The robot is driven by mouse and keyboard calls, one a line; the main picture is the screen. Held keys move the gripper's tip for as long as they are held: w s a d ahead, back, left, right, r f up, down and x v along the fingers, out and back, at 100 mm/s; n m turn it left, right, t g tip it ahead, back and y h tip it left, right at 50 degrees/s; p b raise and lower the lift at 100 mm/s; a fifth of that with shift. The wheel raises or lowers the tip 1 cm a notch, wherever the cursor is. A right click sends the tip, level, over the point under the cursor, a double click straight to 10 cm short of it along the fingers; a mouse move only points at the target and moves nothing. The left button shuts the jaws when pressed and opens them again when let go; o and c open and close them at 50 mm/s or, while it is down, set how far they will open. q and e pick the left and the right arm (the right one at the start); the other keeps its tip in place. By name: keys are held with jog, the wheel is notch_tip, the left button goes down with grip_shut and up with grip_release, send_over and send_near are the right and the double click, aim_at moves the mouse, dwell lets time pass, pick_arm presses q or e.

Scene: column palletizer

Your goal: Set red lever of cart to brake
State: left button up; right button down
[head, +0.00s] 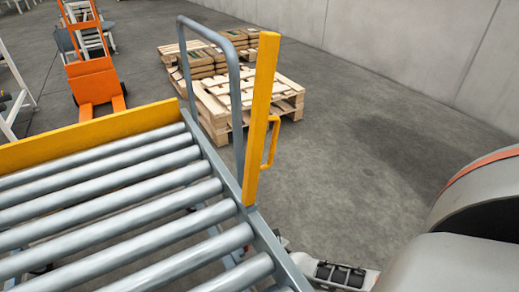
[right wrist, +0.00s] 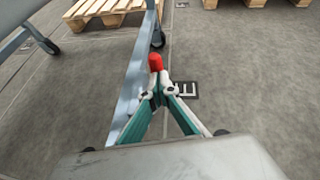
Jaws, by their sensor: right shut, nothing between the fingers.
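The cart (head: 215,158) has a grey roller bed and fills the lower left of the head view. Its red lever (right wrist: 155,62) shows as a red tip in the right wrist view, beside a grey cart rail (right wrist: 134,80). My right gripper (right wrist: 158,92) has its teal fingers together and empty. Its fingertips are just below the red tip in the picture; I cannot tell whether they touch it. The lever's lower part is hidden behind the fingers. In the head view the lever is not visible. My left gripper is in neither view.
A yellow upright post (head: 262,120) and a grey tube handle (head: 235,85) rise at the cart's end. Wooden pallets (head: 215,115) stand behind it. An orange pallet truck (head: 92,80) is at the far left. Floor to the right is clear. A dark "E" marking (right wrist: 185,88) lies near the fingertips.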

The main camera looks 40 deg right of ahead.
jog(key=w, duration=0.3)
jog(key=w+d, duration=0.1)
jog(key=shift+w+r, duration=0.3)
jog(key=shift+r, duration=0.1)
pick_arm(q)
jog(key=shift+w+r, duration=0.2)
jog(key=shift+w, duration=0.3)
pick_arm(e)
jog(key=shift+w+d+f, duration=0.1)
jog(key=shift+w+d, duration=0.15)
jog(key=shift+w, duration=0.5)
jog(key=shift+w+d, duration=0.25)
jog(key=shift+w, duration=0.5)
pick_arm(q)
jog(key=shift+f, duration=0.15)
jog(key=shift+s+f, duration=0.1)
pick_arm(e)
jog(key=s+a+r, duration=0.1)
jog(key=s, duration=1.4)
jog(key=shift+a, duration=0.25)
jog(key=shift+r, duration=0.1)
